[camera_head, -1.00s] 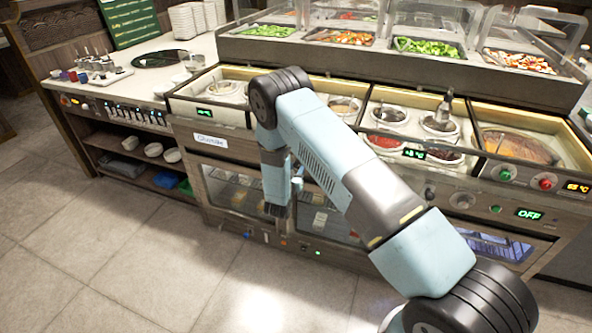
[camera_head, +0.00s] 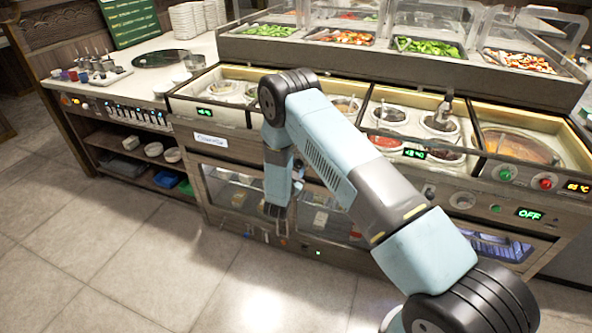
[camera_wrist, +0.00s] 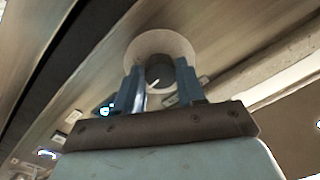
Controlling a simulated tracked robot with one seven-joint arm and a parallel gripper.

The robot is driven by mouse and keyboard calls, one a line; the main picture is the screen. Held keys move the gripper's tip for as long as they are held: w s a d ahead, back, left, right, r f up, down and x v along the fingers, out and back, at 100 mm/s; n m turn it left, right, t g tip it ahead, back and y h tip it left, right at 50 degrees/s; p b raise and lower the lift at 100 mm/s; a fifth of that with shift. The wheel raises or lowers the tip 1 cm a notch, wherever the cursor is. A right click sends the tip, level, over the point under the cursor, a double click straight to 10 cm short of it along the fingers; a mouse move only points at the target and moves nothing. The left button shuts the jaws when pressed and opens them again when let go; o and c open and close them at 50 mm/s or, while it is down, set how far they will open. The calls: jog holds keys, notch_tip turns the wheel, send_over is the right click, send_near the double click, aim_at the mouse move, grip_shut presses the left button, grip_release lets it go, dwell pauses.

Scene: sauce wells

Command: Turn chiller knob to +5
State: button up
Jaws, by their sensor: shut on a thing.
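In the wrist view a dark round knob (camera_wrist: 159,69) with a white pointer line stands in the middle of a pale round dial plate (camera_wrist: 183,46) on the counter's front panel. The pointer slants toward the lower left of that picture. The two blue fingers of my gripper (camera_wrist: 160,88) are shut on the knob, one on each side. Dial marks are not readable. In the head view my gripper (camera_head: 279,213) is low in front of the counter, and my own arm hides the knob. A small green display (camera_head: 205,111) is on the left rim; its digits are too small to read surely.
Another green display (camera_head: 414,154) sits on the middle rim. At the right are green and red buttons, an orange display (camera_head: 577,187) and a display reading OFF (camera_head: 529,214). Glass doors (camera_head: 232,189) lie behind my forearm. The tiled floor in front is clear.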

jog(key=shift+m, duration=1.5)
jog(key=o, duration=1)
jog(key=shift+o, duration=0.2)
jog(key=shift+s, duration=0.1)
jog(key=v, duration=1.3)
jog(key=shift+s+a+f, duration=0.15)
jog(key=shift+s+a, duration=0.1)
jog(key=shift+w, duration=0.1)
